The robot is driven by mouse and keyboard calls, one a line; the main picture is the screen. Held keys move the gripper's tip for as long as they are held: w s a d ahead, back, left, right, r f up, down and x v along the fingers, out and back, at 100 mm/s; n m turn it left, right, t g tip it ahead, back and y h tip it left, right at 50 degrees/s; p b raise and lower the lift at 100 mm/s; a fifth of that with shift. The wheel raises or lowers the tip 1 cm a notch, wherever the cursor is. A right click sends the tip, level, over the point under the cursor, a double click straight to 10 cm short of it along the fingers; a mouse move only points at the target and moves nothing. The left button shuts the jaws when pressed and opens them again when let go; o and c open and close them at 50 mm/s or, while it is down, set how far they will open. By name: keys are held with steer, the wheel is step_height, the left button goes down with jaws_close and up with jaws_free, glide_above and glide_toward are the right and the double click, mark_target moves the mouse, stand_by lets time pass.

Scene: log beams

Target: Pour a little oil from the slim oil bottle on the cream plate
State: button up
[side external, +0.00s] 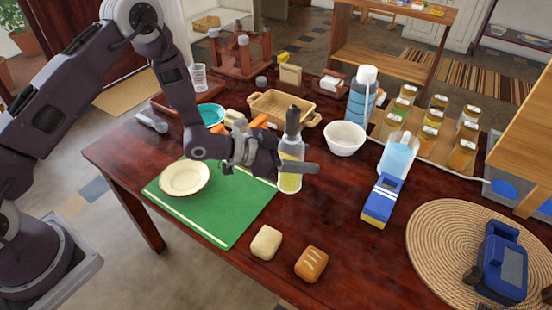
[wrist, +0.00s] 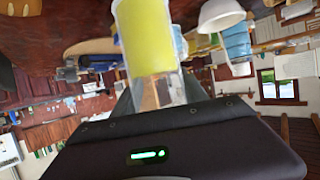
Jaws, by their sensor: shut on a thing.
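The slim oil bottle (side external: 289,184) is clear, with a dark stopper and yellow oil in its lower part. It stands upright by the right edge of the green mat; I cannot tell whether its base touches the table. My gripper (side external: 298,166) is shut on the bottle's middle, with a finger crossing in front of it. In the wrist view, upside down, the bottle (wrist: 147,38) fills the space before the jaws, and its oil looks level. The cream plate (side external: 185,177) lies on the green mat to the left, apart from the bottle, and looks empty.
Two bread rolls, one pale (side external: 266,243) and one brown (side external: 311,263), lie in front. A white bowl (side external: 345,139) and a blue-and-yellow packet (side external: 382,200) stand right of the bottle. A wicker basket (side external: 268,108) is behind. The green mat's front (side external: 222,222) is clear.

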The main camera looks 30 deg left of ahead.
steer(key=s+a+f+n+t+y, duration=0.1)
steer(key=s+a+n+t+y, duration=0.2)
steer(key=a, duration=1.3)
steer(key=s+a+f+n+y, duration=0.1)
steer(key=s+a+n+y, duration=0.3)
steer(key=a, duration=1.1)
steer(key=shift+s+d+r+n+h, duration=0.1)
steer(key=shift+s+d+n+h, duration=0.15)
steer(key=shift+s+d+h, duration=0.4)
steer(key=shift+s+d+r+n+h, duration=0.1)
steer(key=shift+s+d+n+h, duration=0.3)
steer(key=shift+d, duration=0.6)
steer(key=shift+s+d+r+n+h, duration=0.15)
steer(key=shift+s+d+h, duration=0.15)
steer(key=shift+d+h, duration=0.45)
steer(key=shift+d+f, duration=0.15)
steer(key=shift+s+d+f+n+h, duration=0.15)
steer(key=shift+d+f+n+h, duration=0.2)
steer(key=shift+d+f, duration=0.3)
steer(key=shift+s+d+f+n+h, duration=0.15)
steer(key=shift+d+f+n, duration=0.35)
steer(key=shift+f, duration=0.2)
steer(key=shift+d, duration=0.15)
steer(key=shift+s+d+f+n+h, duration=0.2)
steer(key=shift+d+n+h, duration=0.1)
steer(key=shift+d+n, duration=0.15)
steer(key=shift+s+d+f+n+h, duration=0.1)
steer(key=shift+d+f+n+h, duration=0.15)
steer(key=shift+d, duration=0.3)
